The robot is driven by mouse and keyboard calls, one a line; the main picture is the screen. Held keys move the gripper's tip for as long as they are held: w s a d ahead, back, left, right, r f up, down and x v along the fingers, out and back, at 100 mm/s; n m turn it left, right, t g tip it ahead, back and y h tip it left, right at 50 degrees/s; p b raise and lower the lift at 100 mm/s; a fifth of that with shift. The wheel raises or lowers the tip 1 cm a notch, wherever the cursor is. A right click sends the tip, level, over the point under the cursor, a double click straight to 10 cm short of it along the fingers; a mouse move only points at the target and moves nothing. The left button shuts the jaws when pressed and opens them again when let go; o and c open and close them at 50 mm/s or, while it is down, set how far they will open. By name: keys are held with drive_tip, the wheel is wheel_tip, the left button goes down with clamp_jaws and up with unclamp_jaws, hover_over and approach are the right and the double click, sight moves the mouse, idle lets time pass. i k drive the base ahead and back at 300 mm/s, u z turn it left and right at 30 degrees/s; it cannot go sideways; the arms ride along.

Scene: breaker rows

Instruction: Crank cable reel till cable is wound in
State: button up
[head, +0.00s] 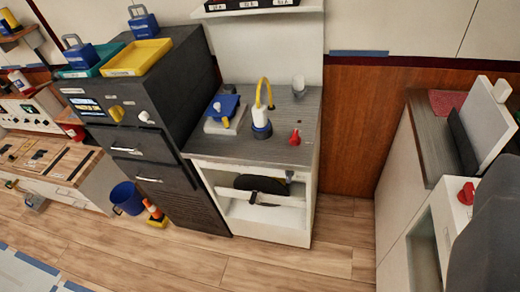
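No cable reel with a crank can be picked out for sure. A dark round thing (262,186) sits in the open front of the white cabinet (305,215), partly hidden by a white crossbar (258,198); I cannot tell whether it is a reel. On the countertop above stands a white and blue upright thing (261,121) with a yellow loop (264,90) rising from it. I cannot tell whether the loop is a cable. My gripper is not in view.
A dark cabinet (150,112) stands left of the white one, with a blue bucket (127,198) beside it. A red knob (466,193) shows on the white unit at right. A dark grey shape (490,235) fills the lower right. The wood floor (290,268) is clear in front.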

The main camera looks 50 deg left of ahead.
sight(255, 184)
drive_tip(key=z, duration=0.1)
drive_tip(key=k, duration=1.1)
drive_tip(key=u, duration=0.95)
drive_tip(key=i, duration=0.95)
